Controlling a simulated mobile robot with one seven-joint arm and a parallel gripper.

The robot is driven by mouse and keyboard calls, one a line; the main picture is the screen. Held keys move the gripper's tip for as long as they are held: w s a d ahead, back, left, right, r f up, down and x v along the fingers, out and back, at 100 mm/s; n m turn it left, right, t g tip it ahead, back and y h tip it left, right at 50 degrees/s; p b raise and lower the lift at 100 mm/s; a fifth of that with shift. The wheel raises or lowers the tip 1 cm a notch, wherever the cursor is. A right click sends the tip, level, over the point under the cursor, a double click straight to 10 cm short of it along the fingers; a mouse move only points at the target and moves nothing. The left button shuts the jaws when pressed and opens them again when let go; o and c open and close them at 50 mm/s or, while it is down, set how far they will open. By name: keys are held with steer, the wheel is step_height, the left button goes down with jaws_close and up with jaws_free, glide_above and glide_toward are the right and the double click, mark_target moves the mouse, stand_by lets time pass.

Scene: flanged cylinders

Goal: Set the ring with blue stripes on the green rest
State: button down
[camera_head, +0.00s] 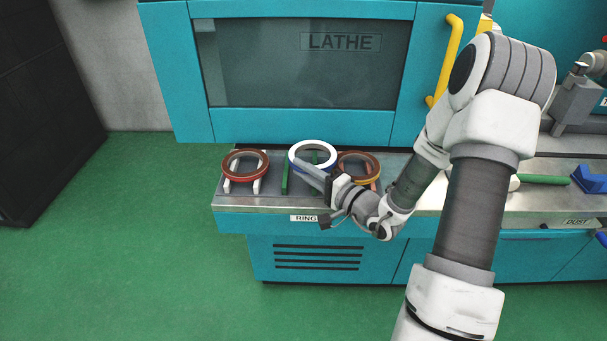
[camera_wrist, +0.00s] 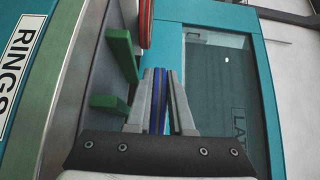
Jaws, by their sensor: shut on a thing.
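The ring with blue stripes (camera_head: 312,143) is white with a blue band and shows over the green rest in the head view. My gripper (camera_head: 304,167) is shut on its near side. In the wrist view the ring (camera_wrist: 160,100) shows edge-on between the two fingers of my gripper (camera_wrist: 162,98). The green rest (camera_head: 285,181) stands in the middle of the shelf, partly hidden by the ring and the gripper. Its two green bars (camera_wrist: 121,52) lie left of the fingers in the wrist view. I cannot tell whether the ring touches them.
A brown ring with red (camera_head: 231,172) sits on a white rest (camera_head: 257,186) at the left. Another brown ring (camera_head: 372,160) sits close on the right, over an orange-brown rest. The lathe window (camera_head: 300,75) rises behind. A RINGS label (camera_head: 305,218) marks the shelf's front edge.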

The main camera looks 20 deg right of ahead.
steer(key=shift+f, duration=0.2)
steer(key=shift+f+b, duration=0.4)
steer(key=shift+b, duration=0.05)
steer(key=shift+f, duration=0.1)
steer(key=c, duration=1.1)
jaws_free()
steer(key=shift+r+p, duration=0.6)
steer(key=shift+p, duration=0.1)
steer(key=v, duration=1.2)
steer(key=shift+f, duration=0.25)
